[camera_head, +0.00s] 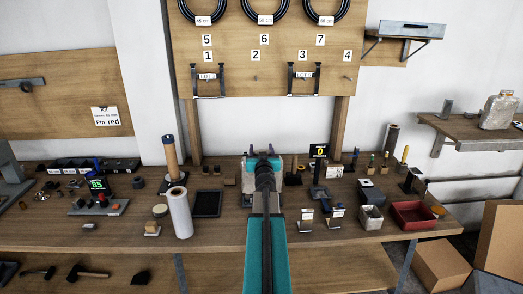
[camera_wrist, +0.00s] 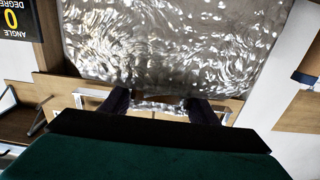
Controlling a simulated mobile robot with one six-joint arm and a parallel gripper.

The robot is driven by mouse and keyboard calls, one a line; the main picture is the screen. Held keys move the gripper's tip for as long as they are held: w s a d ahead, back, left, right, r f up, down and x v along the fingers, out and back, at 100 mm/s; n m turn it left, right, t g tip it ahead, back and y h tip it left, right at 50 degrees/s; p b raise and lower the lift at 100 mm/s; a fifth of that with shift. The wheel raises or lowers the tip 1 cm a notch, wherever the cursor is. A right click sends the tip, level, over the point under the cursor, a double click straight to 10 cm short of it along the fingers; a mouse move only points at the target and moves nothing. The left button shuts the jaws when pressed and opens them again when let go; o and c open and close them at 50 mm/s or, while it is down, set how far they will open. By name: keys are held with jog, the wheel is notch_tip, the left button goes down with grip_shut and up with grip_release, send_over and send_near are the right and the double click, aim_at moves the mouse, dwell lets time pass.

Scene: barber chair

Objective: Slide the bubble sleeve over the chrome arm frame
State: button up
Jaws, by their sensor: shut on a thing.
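The bubble sleeve (camera_wrist: 160,45) is a shiny, crinkled, translucent sheet filling the upper middle of the wrist view. My gripper (camera_wrist: 160,106) is shut on its near edge, with a dark finger at each side. In the head view my gripper (camera_head: 263,160) is over the back middle of the bench, and my arm hides most of what it holds. Silvery bar pieces (camera_wrist: 88,98) show beside the fingers in the wrist view. I cannot tell whether they belong to the chrome arm frame, or whether the sleeve is around anything.
An angle display reading 0 (camera_head: 319,151) stands just right of my gripper. A red tray (camera_head: 414,215) is at the right. Wall boards with brackets (camera_head: 208,80) rise behind the bench.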

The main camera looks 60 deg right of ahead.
notch_tip(320, 180, down, 5)
jog(key=b, duration=0.4)
dwell(0.5)
jog(key=shift+s+a+f, duration=0.1)
jog(key=shift+s+f, duration=0.05)
jog(key=shift+f, duration=0.15)
dwell(0.3)
jog(key=o, duration=1.3)
jog(key=shift+f, duration=0.15)
jog(key=shift+o, duration=0.4)
jog(key=shift+r, duration=0.3)
